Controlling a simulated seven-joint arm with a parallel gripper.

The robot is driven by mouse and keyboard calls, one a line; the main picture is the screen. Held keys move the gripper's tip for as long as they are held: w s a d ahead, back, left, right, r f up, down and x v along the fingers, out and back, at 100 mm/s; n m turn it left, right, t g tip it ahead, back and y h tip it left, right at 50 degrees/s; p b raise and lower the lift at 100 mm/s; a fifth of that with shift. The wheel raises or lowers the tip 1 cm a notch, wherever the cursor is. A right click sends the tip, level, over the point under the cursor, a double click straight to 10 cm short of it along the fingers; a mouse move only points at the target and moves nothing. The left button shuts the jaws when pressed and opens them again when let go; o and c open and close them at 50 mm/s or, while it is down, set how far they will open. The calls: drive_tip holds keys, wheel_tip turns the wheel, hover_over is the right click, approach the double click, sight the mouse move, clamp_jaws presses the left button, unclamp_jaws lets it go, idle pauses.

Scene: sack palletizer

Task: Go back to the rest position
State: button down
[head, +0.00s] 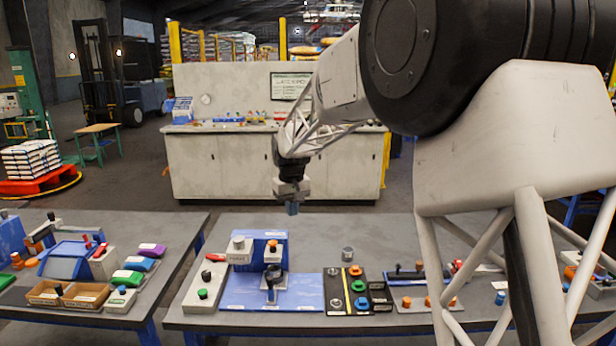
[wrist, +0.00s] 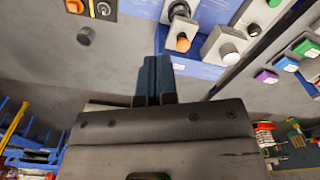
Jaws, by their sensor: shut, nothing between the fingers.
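My gripper (head: 292,208) hangs in the air above the far edge of the right work table (head: 330,232), pointing down. Its two blue fingers are together with nothing between them. In the wrist view the closed fingers (wrist: 157,75) point toward the blue-based station on the table. Nothing touches the gripper.
A blue station (head: 262,290) with grey and orange knobs stands below. Right of it are a small grey cup (head: 347,253) and a black-and-yellow panel (head: 347,305). A left table (head: 180,280) holds coloured blocks and bins. A pale counter (head: 225,165) stands behind, across open floor.

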drive_tip(key=s+d+r+m, duration=0.1)
drive_tip(key=s+d+r, duration=0.1)
drive_tip(key=s+d, duration=0.45)
drive_tip(key=s+d+r+m+t, duration=0.1)
drive_tip(key=s+d+r, duration=0.25)
drive_tip(key=s, duration=0.55)
drive_tip(key=s+d+r+m, duration=0.1)
drive_tip(key=s+d+r, duration=0.1)
drive_tip(key=s+d, duration=0.45)
drive_tip(key=s+d+f, duration=0.2)
drive_tip(key=s, duration=0.7)
drive_tip(key=s+d+f+m, duration=0.1)
drive_tip(key=s+d+f, duration=0.1)
drive_tip(key=s, duration=0.7)
drive_tip(key=s+d+f+m+t, duration=0.1)
drive_tip(key=s+d+f, duration=0.1)
drive_tip(key=s, duration=0.8)
drive_tip(key=shift+d+f, duration=0.4)
drive_tip(key=shift+d, duration=0.05)
